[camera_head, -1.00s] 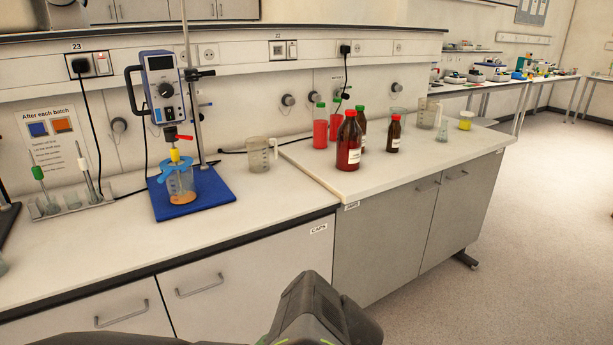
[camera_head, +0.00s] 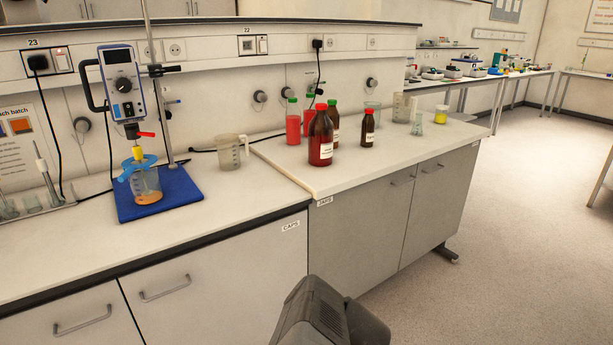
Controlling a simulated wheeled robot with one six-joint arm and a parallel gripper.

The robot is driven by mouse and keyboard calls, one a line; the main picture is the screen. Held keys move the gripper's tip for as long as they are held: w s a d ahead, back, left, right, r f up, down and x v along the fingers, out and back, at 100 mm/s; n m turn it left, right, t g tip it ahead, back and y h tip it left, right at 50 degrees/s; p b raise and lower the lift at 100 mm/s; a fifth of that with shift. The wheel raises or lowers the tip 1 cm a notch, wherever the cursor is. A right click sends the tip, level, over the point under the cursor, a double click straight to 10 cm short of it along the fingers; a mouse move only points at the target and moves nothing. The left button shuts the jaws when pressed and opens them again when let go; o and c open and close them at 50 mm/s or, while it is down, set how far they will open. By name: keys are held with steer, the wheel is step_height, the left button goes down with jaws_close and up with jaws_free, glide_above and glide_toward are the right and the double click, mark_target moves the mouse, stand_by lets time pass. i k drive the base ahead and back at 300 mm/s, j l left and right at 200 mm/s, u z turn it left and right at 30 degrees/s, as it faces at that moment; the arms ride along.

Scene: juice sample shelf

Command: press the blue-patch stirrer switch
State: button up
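The overhead stirrer (camera_head: 122,85) stands on a blue base (camera_head: 165,195) at the left of the bench, with a dark knob and a small display on its front. A wall sign (camera_head: 18,150) at the left edge carries an orange square and part of a blue one, cut by the frame. A socket with a rocker switch (camera_head: 60,60) sits under number 23. My gripper is not in view; only a dark part of my arm shows at the bottom.
An empty jug (camera_head: 230,152) stands right of the stirrer. Red and brown bottles, including a large brown bottle (camera_head: 320,137), stand on the right worktop (camera_head: 370,180). Test-tube gear stands at the left. The bench front is clear, and open floor (camera_head: 520,250) lies right.

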mark_target(128, 109)
steer(key=u, duration=1.15)
